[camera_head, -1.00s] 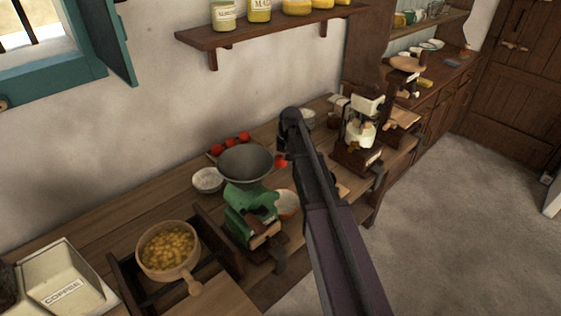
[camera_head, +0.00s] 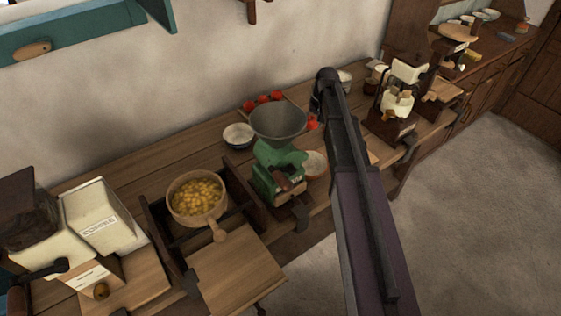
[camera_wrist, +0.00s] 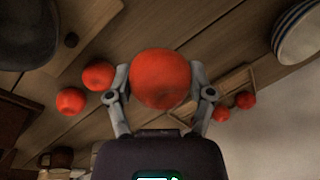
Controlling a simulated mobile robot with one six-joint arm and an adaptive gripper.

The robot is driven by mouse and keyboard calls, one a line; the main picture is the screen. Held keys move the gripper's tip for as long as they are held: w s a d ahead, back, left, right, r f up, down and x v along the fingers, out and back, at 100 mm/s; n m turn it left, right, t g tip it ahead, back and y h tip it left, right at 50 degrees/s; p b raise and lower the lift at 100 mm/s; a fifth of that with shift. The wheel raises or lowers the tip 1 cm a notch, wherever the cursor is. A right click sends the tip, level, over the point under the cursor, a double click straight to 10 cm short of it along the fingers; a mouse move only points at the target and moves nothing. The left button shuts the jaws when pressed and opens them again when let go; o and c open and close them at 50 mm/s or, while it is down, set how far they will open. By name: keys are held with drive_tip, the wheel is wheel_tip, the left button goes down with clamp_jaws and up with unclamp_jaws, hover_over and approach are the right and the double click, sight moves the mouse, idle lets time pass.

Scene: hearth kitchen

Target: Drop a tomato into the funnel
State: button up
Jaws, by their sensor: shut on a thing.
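My gripper (camera_wrist: 161,75) is shut on a red tomato (camera_wrist: 161,78), with one finger on each side of it in the wrist view. In the head view the forearm hides most of the gripper. The grey funnel (camera_head: 278,122) sits on top of a green mill (camera_head: 279,172) on the bench, left of my arm. More tomatoes (camera_head: 263,101) lie behind the funnel, and one red tomato (camera_head: 312,122) shows between the funnel and my arm; I cannot tell whether it is the held one. Loose tomatoes (camera_wrist: 98,76) also show in the wrist view.
A white bowl (camera_head: 239,135) stands left of the funnel. A wooden pan (camera_head: 198,196) of yellow pieces is nearer, beside a COFFEE box (camera_head: 100,217). A white-and-wood grinder (camera_head: 398,100) stands right of my arm. The wooden bench (camera_head: 150,160) is bare at the back left.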

drive_tip(key=shift+r, duration=0.1)
idle(0.5)
wheel_tip(320, 180, up, 16)
drive_tip(key=p, duration=1.6)
drive_tip(key=shift+d, duration=0.1)
